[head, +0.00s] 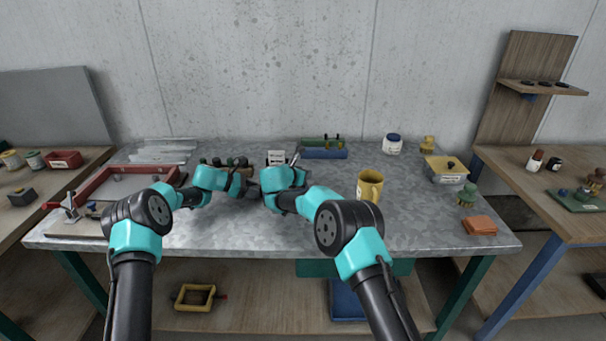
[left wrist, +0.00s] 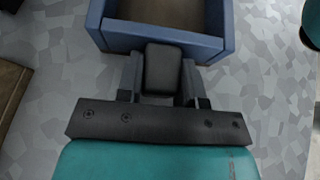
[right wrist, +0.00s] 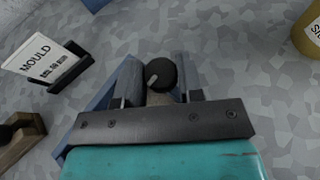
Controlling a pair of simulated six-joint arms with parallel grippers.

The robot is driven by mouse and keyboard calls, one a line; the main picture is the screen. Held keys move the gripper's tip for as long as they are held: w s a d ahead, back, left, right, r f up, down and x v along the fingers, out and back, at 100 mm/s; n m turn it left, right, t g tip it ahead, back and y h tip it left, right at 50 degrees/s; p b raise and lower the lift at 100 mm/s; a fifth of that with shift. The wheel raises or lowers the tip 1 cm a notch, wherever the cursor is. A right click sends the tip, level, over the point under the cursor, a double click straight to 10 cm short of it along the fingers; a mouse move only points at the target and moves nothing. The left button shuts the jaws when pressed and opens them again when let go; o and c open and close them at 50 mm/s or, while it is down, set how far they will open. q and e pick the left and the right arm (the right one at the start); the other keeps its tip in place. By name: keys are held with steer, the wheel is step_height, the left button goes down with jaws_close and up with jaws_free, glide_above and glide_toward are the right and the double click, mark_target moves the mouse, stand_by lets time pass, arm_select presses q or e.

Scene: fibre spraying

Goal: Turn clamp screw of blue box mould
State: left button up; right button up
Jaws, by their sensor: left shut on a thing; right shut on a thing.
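The blue box mould (left wrist: 190,42) shows in the left wrist view as a blue frame with a brown inside. In the head view my arms largely hide it. My left gripper (head: 246,188) is shut on a dark block (left wrist: 163,68) at the mould's near side. My right gripper (right wrist: 158,92) is shut around a round black knob with a pale mark, which looks like the clamp screw (right wrist: 161,73). A blue wall of the mould (right wrist: 98,103) shows beside it in the right wrist view. How far the screw is turned I cannot tell.
A white card reading MOULD (right wrist: 42,58) stands near the right gripper. A blue tray (head: 325,154) is behind, a red frame (head: 120,178) at left. The table's (head: 420,215) front right is mostly clear.

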steer(key=shift+m+g+h, duration=0.5)
steer(key=shift+m+h, duration=0.5)
steer(key=o, duration=0.9)
steer(key=shift+s+a, duration=0.1)
steer(key=shift+a, duration=0.05)
steer(key=v, duration=1.1)
steer(key=shift+s+a+r, duration=0.2)
steer(key=shift+r, duration=0.2)
